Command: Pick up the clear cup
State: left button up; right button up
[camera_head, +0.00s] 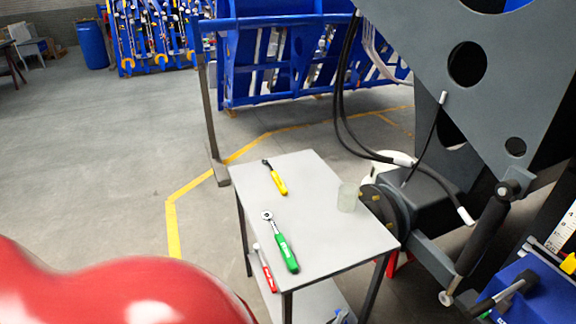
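The clear cup (347,196) stands upright near the right edge of a small grey table (318,228). It is see-through and pale, and appears empty. Nothing touches it in this view. Neither of my grippers is in view.
A yellow-handled tool (277,180) and a green-handled ratchet (283,246) lie on the tabletop, left of the cup. The dark grey machine (480,100) with hanging black cables stands close to the table's right side. Open floor (120,160) lies left.

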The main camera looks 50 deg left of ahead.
aim_at(348, 193)
jog(key=u, duration=1.05)
